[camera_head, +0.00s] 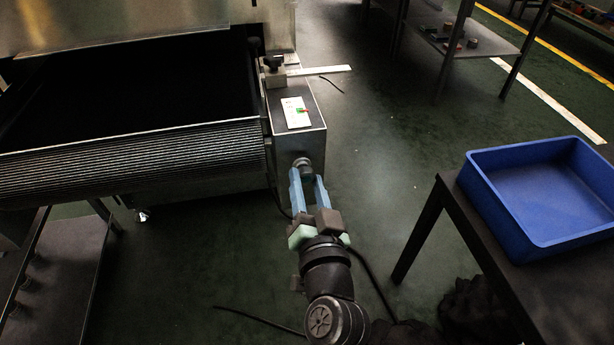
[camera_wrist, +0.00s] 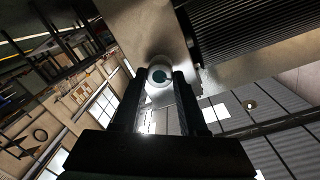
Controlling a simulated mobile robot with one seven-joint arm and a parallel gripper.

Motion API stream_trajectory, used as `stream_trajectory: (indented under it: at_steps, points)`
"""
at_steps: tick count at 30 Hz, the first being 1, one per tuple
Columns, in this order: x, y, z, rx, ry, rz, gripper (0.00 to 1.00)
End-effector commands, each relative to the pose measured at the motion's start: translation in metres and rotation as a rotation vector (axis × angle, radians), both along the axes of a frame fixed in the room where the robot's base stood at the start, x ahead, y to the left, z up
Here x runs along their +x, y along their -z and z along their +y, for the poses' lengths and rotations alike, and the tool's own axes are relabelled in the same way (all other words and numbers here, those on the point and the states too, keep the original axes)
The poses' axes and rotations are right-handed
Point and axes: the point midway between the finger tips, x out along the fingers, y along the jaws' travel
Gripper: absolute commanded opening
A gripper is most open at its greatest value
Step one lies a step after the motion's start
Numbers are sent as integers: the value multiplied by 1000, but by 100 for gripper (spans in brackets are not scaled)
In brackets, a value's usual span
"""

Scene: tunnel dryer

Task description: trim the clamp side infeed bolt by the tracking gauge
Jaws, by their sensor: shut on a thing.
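The infeed bolt (camera_head: 302,163) has a dark round head on the front face of the grey box at the conveyor's right corner. My gripper (camera_head: 306,175) reaches it from the front, with its two blue fingers shut on the head. In the wrist view the round, pale bolt head (camera_wrist: 159,74) lies between the fingertips (camera_wrist: 160,80). The tracking gauge (camera_head: 297,112) is a white plate on top of the box, with a green mark and a red pointer near its middle. The clamp (camera_head: 272,66), with a dark knob, sits behind it on the same box.
The dark conveyor belt (camera_head: 130,155) with its ribbed front edge lies to the left. A blue bin (camera_head: 530,238) stands on a dark table (camera_head: 460,205) at the right. A pale strip (camera_head: 325,70) sticks out behind the box. Green floor (camera_head: 400,140) between box and table is clear.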

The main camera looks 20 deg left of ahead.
Motion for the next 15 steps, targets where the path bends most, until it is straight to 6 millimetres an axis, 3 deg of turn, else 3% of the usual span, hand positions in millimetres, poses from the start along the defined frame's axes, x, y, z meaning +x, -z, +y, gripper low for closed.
stream_trajectory:
  at_steps: [15]
  points:
    - [1,0,-1,255,2,174,0]
